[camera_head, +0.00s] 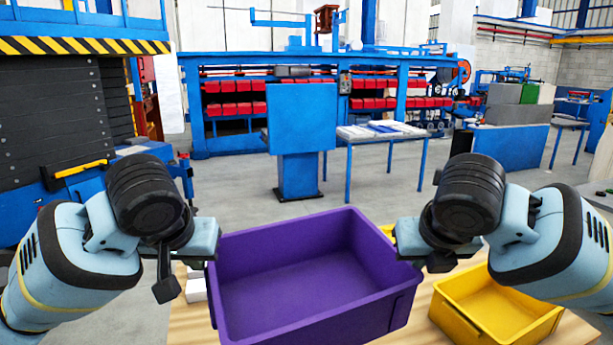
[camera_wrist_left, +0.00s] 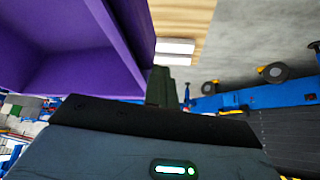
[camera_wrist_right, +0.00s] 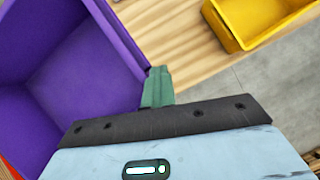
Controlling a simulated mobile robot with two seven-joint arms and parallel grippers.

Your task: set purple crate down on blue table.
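The purple crate (camera_head: 310,285) is empty and upright in front of me, between my two grippers. My left gripper (camera_head: 208,258) is at its left rim and appears shut on the wall. In the left wrist view, one green finger (camera_wrist_left: 160,88) lies against the crate's outside; the other is hidden. My right gripper (camera_head: 405,250) appears shut on the right rim, with one finger (camera_wrist_right: 157,88) showing outside in the right wrist view. Whether the crate touches the wooden surface below cannot be told. A blue-framed table (camera_head: 390,139) stands farther back, with papers on it.
A wooden tabletop (camera_head: 190,325) lies below the crate. A yellow crate (camera_head: 500,310) sits on it at right, and small white items (camera_head: 196,287) at left. A blue pedestal panel (camera_head: 300,115) stands left of the blue-framed table. Grey floor is open between.

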